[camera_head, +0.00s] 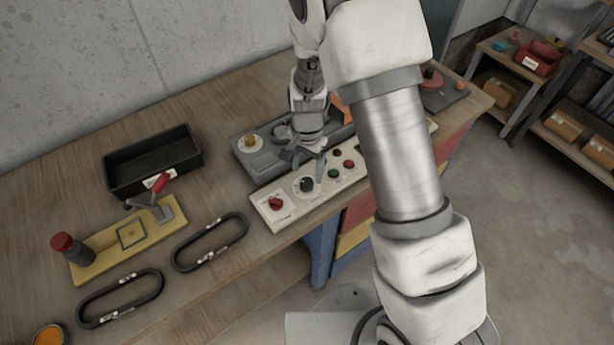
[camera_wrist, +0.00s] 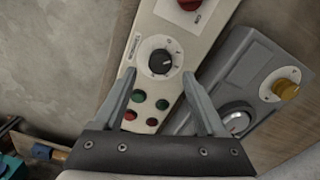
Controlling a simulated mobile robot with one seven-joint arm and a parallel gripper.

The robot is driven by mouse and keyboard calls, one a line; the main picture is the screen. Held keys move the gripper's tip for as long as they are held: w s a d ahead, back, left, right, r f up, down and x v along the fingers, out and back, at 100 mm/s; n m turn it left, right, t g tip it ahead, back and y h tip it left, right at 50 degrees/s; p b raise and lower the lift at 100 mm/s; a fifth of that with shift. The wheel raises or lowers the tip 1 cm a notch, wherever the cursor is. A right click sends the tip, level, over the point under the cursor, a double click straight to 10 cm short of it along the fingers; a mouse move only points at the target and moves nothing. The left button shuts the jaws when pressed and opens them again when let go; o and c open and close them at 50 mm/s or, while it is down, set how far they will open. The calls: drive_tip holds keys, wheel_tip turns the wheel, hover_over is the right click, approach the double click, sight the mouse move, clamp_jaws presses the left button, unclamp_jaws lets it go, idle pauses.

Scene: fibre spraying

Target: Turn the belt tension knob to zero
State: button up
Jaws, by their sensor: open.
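A black dial knob (camera_head: 306,184) with a white scale plate sits on a long cream control panel (camera_head: 262,207). My gripper (camera_head: 318,160) is over the panel. In the wrist view my gripper (camera_wrist: 159,73) is open, with one fingertip on each side of the knob. I see no contact, and the height gap is unclear.
The panel also bears a red knob (camera_head: 276,203) and red and green buttons (camera_wrist: 138,96). A grey unit (camera_head: 254,160) behind carries a yellow knob (camera_wrist: 285,89) and a grey dial (camera_wrist: 236,118). A black bin (camera_head: 150,165), a yellow fixture (camera_head: 105,248) and black belts (camera_head: 210,243) lie left.

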sight(307, 181)
drive_tip(key=shift+f, duration=2.1)
clamp_jaws()
